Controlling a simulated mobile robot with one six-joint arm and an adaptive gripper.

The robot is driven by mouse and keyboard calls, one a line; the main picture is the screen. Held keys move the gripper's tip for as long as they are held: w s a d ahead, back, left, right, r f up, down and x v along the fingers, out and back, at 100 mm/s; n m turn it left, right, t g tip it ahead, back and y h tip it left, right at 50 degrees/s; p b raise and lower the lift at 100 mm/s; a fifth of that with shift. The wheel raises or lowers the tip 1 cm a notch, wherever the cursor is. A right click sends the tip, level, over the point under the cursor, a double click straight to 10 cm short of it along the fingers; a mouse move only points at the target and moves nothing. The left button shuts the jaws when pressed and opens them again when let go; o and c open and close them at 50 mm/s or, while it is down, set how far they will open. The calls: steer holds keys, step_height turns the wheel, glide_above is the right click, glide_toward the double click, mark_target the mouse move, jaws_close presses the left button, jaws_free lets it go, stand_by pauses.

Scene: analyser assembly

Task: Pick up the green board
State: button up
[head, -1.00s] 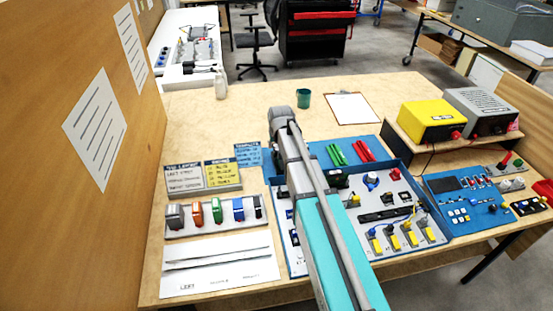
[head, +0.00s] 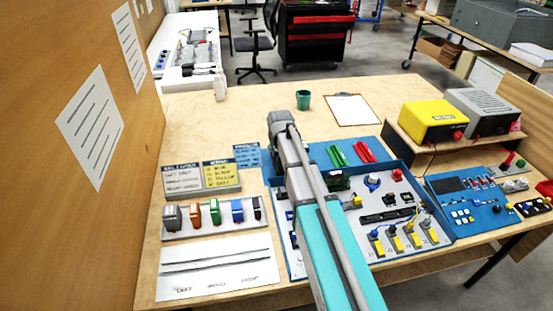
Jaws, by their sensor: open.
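A green upright piece (head: 214,212), likely the green board, stands in a light grey rack (head: 185,236) on the left of the table. It is between an orange piece (head: 195,217) and a blue piece (head: 237,211). My arm rises from the bottom edge over the blue-walled tray (head: 404,176), to the right of the rack. My gripper cannot be made out; the arm hides that area. A darker green part in the tray (head: 338,181) shows partly beside the arm.
Label signs (head: 183,180) stand behind the rack, and a printed sheet (head: 217,268) lies in front. A wooden partition (head: 60,200) borders the left. A blue control panel (head: 470,205) and a yellow box (head: 427,112) are at the right.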

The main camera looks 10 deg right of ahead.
steer(key=shift+b+x, duration=1.1)
steer(key=shift+x, duration=0.45)
steer(key=shift+c, duration=0.3)
jaws_close()
